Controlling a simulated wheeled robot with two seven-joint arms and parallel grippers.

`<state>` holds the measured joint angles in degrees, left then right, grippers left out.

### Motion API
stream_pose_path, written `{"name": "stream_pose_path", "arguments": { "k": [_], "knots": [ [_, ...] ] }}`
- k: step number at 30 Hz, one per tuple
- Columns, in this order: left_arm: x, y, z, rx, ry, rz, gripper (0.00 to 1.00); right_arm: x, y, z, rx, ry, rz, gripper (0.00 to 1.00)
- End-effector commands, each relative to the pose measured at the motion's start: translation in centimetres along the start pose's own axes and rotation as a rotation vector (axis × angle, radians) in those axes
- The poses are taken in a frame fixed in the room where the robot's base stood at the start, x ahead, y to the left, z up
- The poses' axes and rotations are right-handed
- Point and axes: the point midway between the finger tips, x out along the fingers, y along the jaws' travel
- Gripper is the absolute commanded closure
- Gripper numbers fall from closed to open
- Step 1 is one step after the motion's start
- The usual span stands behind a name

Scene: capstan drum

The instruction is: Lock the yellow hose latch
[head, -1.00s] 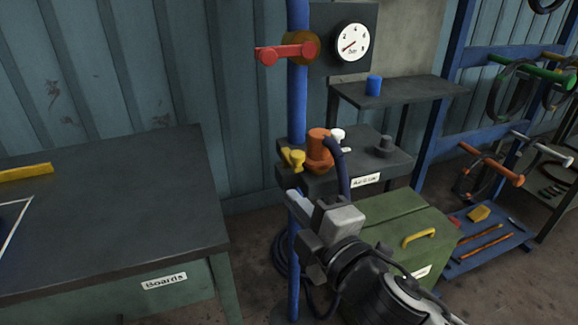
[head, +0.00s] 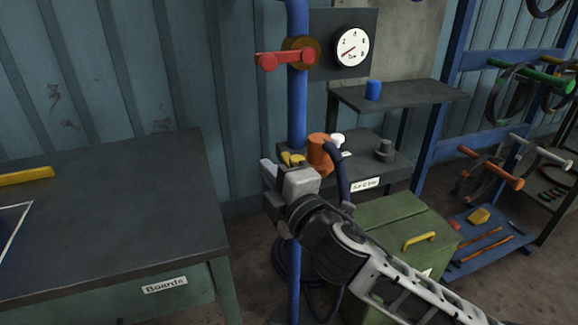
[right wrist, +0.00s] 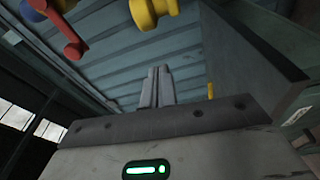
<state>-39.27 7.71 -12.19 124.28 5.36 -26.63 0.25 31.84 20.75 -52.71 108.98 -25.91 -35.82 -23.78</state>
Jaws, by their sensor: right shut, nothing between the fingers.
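In the right wrist view the yellow latch (right wrist: 151,12) shows at the top, up and slightly left of the fingers. My right gripper (head: 268,168) is in front of the stand, just left of and below the latch. Its fingers, also in the right wrist view (right wrist: 157,85), are shut together with nothing between them. I cannot tell whether it touches the latch. My left gripper is out of view.
A red valve lever (head: 282,57) is on the blue pipe (head: 296,110) above the stand. A dark hose (head: 340,175) hangs from the orange fitting. A dark-topped bench (head: 100,215) is at left; a green chest (head: 385,225) is at lower right.

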Motion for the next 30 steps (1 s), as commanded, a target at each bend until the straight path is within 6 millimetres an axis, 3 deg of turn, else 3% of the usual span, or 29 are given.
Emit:
{"name": "stream_pose_path", "arguments": {
  "k": [2, 6, 10, 25, 30],
  "knots": [
    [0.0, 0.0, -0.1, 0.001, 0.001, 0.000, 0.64, 1.7, 0.1, -0.1, 0.000, 0.001, 0.001, 1.00],
    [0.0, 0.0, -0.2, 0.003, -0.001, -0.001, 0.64, 0.7, 0.0, 2.3, -0.002, -0.003, -0.002, 1.00],
    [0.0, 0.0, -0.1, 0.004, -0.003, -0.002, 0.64, 0.3, -0.1, 3.3, -0.001, -0.001, -0.001, 1.00],
    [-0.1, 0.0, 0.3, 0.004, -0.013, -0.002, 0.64, 0.0, 0.0, 3.9, 0.001, 0.002, -0.001, 1.00],
    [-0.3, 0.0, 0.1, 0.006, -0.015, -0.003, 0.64, -0.6, 0.2, 5.0, 0.000, 0.015, -0.003, 1.00]
  ]
}}
